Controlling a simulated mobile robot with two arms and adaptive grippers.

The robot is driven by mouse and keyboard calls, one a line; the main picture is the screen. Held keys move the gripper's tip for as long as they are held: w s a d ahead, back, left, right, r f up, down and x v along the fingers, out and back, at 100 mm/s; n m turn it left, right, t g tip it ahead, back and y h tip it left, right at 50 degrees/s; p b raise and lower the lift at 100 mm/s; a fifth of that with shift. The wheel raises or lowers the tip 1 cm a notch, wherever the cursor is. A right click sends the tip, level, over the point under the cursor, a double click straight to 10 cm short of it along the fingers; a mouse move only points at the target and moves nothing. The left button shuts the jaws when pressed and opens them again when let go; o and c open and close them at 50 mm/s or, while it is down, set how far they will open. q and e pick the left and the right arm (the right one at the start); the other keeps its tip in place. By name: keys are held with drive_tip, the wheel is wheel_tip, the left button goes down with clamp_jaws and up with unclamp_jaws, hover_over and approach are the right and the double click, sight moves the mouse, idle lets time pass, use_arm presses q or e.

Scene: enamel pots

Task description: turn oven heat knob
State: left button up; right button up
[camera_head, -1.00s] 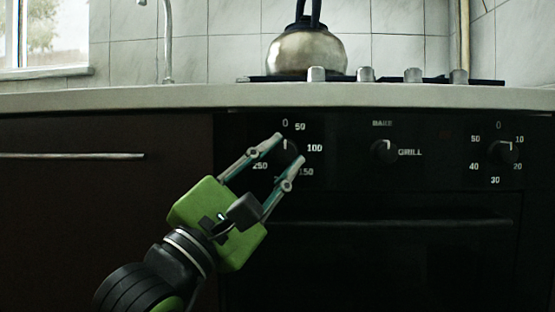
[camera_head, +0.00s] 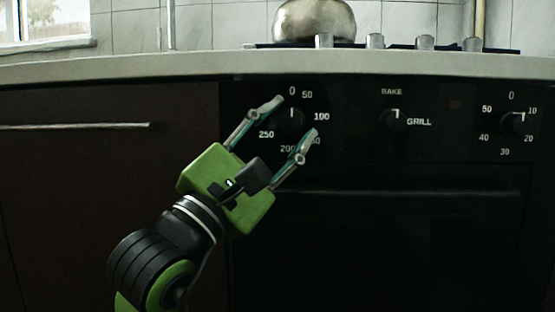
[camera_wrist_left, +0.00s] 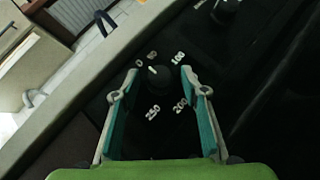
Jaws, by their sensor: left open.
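The oven heat knob (camera_head: 291,118) is a round black knob with a pale pointer line, ringed by numbers from 0 to 250 on the black oven panel. Its pointer is near the 0 in the head view. My left gripper (camera_head: 298,117) is open, its two fingers to either side of the knob in that view. In the left wrist view the knob (camera_wrist_left: 154,78) lies between and ahead of the open fingertips (camera_wrist_left: 159,82). Contact between fingers and knob cannot be made out. My right gripper is not in view.
A bake/grill knob (camera_head: 395,118) and a timer knob (camera_head: 513,122) sit farther right on the panel. The oven door handle (camera_head: 400,193) runs below. Above are the pale countertop edge (camera_head: 150,68), hob knobs (camera_head: 375,41) and a kettle (camera_head: 314,20). A drawer handle (camera_head: 75,126) is at left.

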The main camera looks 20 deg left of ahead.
use_arm(q)
drive_tip(key=shift+a+r+m+g+h, duration=0.1)
drive_tip(key=shift+m+g+h, duration=0.25)
drive_tip(key=shift+m+g, duration=0.35)
drive_tip(key=shift+a+r+m+g+h, duration=0.1)
drive_tip(key=shift+m+g+h, duration=0.3)
drive_tip(key=shift+m, duration=0.6)
